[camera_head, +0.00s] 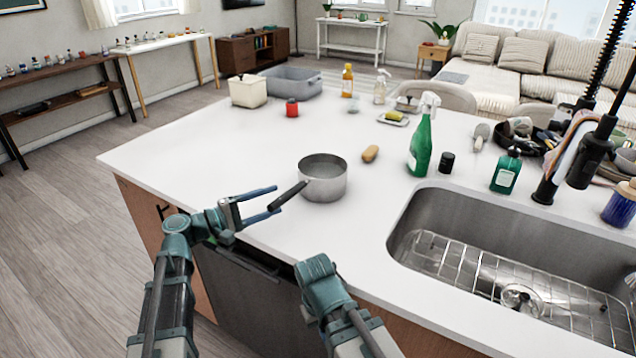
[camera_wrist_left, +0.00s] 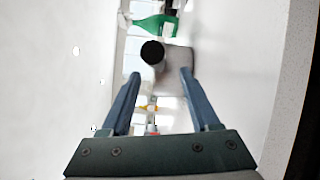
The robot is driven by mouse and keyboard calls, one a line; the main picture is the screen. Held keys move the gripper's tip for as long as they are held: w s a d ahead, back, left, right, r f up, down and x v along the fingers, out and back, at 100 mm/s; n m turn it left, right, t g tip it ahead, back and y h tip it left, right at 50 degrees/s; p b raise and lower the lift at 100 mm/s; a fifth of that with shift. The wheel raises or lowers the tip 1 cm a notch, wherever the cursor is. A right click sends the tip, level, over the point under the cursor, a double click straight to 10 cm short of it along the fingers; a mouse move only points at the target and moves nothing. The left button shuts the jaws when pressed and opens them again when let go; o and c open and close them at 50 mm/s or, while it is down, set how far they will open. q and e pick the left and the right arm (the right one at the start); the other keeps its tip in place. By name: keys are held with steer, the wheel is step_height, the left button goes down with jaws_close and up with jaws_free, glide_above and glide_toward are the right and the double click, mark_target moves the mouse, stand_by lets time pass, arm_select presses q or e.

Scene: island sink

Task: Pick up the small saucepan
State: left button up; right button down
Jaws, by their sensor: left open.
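The small saucepan (camera_head: 326,187) is a grey metal pot standing upright on the white island counter (camera_head: 200,155). Its dark handle (camera_head: 290,193) points left and towards me, out to the counter's front edge. My left gripper (camera_head: 279,200) is open and level with the handle's end, which shows at its fingertips. In the left wrist view, the round dark handle end (camera_wrist_left: 152,53) lies ahead, between the lines of the two open fingers (camera_wrist_left: 160,73), with the grey pan behind it. Contact with the handle cannot be told. Part of my right arm shows, but its gripper does not.
A tan sponge-like item (camera_head: 370,154), a green spray bottle (camera_head: 421,144) and a black jar (camera_head: 447,162) stand right of the pan. The sink (camera_head: 415,208) with a wire rack is at the right. The counter left of the pan is clear.

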mark_target(292, 192)
arm_select(q)
steer(key=shift+x, duration=3.35)
steer(key=shift+w+r, duration=0.1)
steer(key=shift+r, duration=0.05)
jaws_close()
